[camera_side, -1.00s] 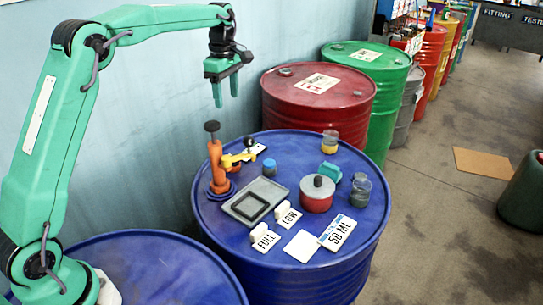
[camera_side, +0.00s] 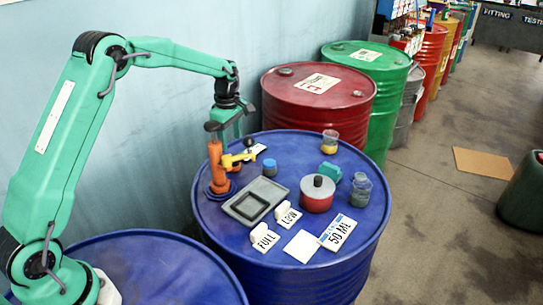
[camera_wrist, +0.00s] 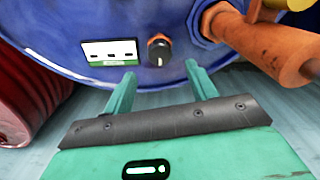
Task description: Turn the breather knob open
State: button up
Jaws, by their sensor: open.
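The breather knob (camera_wrist: 158,51) is black with a small white mark on its near side. It sits in an orange-brown collar on the blue drum top, beside a white-and-green label plate (camera_wrist: 108,52). In the side view the knob (camera_side: 249,142) shows small and dark near the drum's back edge. My gripper (camera_wrist: 160,83) is open and empty, its two green fingers short of the knob and spread wider than it. In the side view my gripper (camera_side: 229,127) is low at the drum's back edge, partly hidden behind the orange pump.
The orange pump (camera_side: 216,165) stands close to my gripper; it also shows at the right in the wrist view (camera_wrist: 265,45). A grey tray (camera_side: 253,200), a red pot (camera_side: 317,196), glass jars and label cards occupy the blue drum (camera_side: 225,238). A red drum (camera_side: 318,95) stands behind.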

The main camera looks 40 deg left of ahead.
aim_at(232, 156)
jog(key=shift+f, duration=2.9)
jog(key=c, duration=1)
